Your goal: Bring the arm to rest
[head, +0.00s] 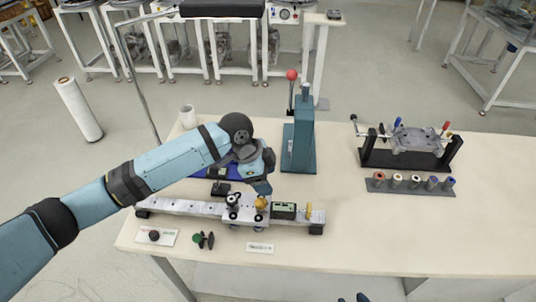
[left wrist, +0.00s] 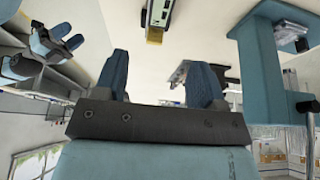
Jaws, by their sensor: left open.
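My left arm reaches in from the left over the table. Its gripper (head: 262,182) points down above the ring track's rail (head: 180,206), near the small carriage with knobs (head: 240,208). In the left wrist view my left gripper (left wrist: 160,82) shows two dark blue fingers spread apart, with nothing held between them. Dark tips at the bottom edge of the head view seem to be my right gripper (head: 361,297). It seems to show at the upper left of the left wrist view too (left wrist: 60,42); its opening is unclear.
A teal press (head: 304,135) with a red-knobbed lever stands just right of my left gripper. A fixture on a black stand (head: 408,148) and a rack of several rollers (head: 410,184) are at the right. A white cup (head: 188,116) stands behind the arm. The front right tabletop is clear.

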